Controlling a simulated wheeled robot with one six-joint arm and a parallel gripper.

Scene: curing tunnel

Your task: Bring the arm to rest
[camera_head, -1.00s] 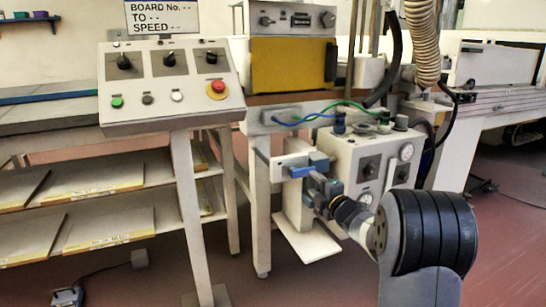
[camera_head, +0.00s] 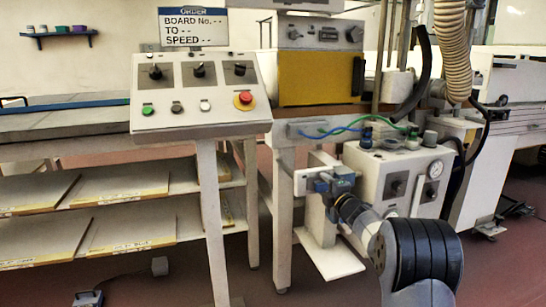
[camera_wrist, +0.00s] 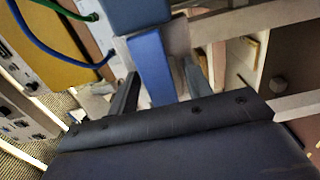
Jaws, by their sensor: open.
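My gripper (camera_head: 326,186) is at the end of my arm, in front of the machine's lower frame in the head view. The wrist view shows its two dark fingers (camera_wrist: 158,88) apart, so it is open. A blue bar (camera_wrist: 152,62) shows between the fingers, with a larger blue block (camera_wrist: 138,14) above it. I cannot tell whether the fingers touch the bar. In the head view, a pale block with blue parts (camera_head: 345,172) is right by the gripper, and the fingertips are hard to make out there.
A control panel (camera_head: 185,112) on a leg stands to the left, before shelves with boards (camera_head: 122,184). A grey box with gauges (camera_head: 398,182) stands close right of the gripper. Green and blue hoses (camera_head: 335,130) run above it. A ribbed duct (camera_head: 452,45) hangs at right.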

